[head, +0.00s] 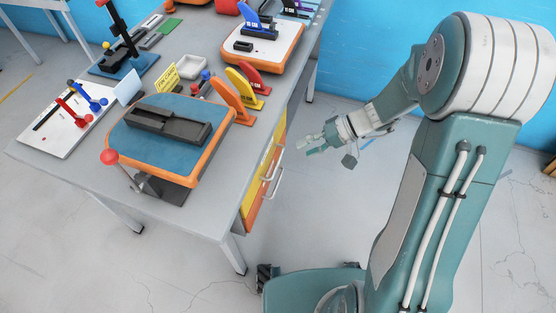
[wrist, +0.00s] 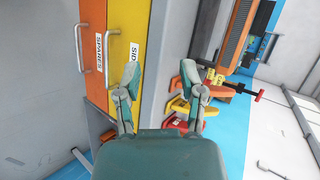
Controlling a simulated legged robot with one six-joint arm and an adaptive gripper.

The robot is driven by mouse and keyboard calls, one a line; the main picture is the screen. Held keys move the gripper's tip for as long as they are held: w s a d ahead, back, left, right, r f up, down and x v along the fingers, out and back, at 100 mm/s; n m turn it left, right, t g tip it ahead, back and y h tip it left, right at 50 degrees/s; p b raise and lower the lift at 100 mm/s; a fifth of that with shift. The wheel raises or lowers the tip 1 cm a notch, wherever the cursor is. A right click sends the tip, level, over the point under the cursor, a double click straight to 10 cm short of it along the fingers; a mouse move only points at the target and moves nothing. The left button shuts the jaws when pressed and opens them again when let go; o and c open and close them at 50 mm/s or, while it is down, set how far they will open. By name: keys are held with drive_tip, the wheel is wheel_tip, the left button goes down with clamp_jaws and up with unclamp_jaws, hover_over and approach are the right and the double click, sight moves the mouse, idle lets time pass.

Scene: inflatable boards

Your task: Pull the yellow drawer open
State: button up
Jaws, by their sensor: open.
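The yellow drawer (wrist: 119,76) is in the front of the grey workbench, beside the orange drawer. It has a pale bar handle (wrist: 108,43) and a white label, partly hidden by my left finger. In the head view the yellow drawer (head: 264,166) is the upper one, seen edge-on, and it looks closed. My gripper (wrist: 162,75) is open, with nothing between its fingers. In the wrist view its left finger overlaps the yellow front, and the handle lies to the left of both fingers. In the head view my gripper (head: 312,145) is right of the handles, apart from them.
The orange drawer (wrist: 93,75), labelled SPARES, is below the yellow one and has its own handle (wrist: 78,48). The workbench top (head: 215,185) carries an orange-rimmed board (head: 122,128) and several coloured levers. The floor right of the bench is clear around my gripper.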

drive_tip(key=w+f+m+t+y, duration=0.2)
drive_tip(key=w+f+y, duration=0.15)
drive_tip(key=f, duration=0.45)
drive_tip(key=m+t, duration=0.2)
drive_tip(key=t, duration=0.2)
approach(278, 162)
drive_tip(key=x, duration=1)
drive_tip(key=shift+a+f, duration=0.1)
drive_tip(key=shift+f, duration=0.3)
clamp_jaws()
